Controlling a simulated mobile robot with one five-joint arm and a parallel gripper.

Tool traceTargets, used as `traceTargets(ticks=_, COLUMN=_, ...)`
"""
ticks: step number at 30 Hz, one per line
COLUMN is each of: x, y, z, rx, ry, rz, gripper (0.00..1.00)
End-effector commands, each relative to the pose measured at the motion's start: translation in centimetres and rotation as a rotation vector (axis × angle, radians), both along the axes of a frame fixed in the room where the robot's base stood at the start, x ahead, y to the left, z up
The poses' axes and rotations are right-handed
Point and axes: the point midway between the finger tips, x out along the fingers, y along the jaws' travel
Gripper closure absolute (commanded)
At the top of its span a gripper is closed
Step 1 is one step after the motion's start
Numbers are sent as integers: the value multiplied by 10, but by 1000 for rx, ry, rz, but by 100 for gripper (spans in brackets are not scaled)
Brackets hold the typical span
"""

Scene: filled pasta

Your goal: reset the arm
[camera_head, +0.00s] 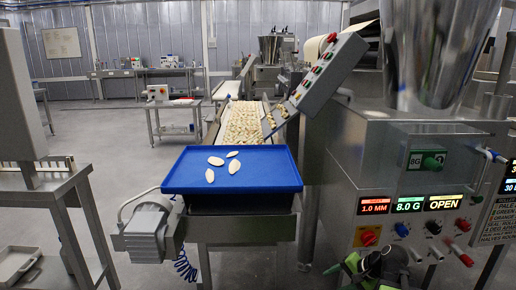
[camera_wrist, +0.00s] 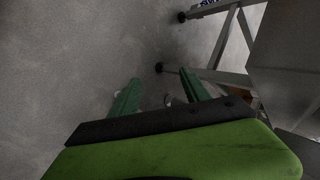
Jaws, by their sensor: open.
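My gripper (camera_wrist: 160,78) shows in the wrist view with its two green fingers spread apart. Nothing is between them, and grey floor (camera_wrist: 70,60) lies beyond. Metal legs of a stand (camera_wrist: 222,45) are past the fingers to the right. In the head view, a green and black part of my arm (camera_head: 352,262) shows low at the right, in front of the machine's control panel (camera_head: 410,228).
A blue tray (camera_head: 275,180) with several pale pasta pieces (camera_head: 234,166) stands at the end of a conveyor (camera_head: 243,122) carrying filled pasta. A motor (camera_head: 150,226) sits below it at left. A metal bench (camera_head: 50,180) is far left. Floor between them is clear.

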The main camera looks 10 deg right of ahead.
Motion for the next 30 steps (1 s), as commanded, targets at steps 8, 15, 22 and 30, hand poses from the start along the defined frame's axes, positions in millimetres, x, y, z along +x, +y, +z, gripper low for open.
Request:
traceTargets(ticks=8, x=-28, y=122, z=-21, rx=-396, ry=180, rz=534, gripper=45)
traceTargets(ticks=15, x=-50, y=169, z=-6, rx=-642, ry=263, rz=824, gripper=45)
traceTargets(ticks=22, x=-48, y=165, z=67, rx=-632, ry=262, rz=809, gripper=45)
traceTargets(ticks=30, x=-48, y=165, z=184, rx=-631, ry=260, rz=807, gripper=45)
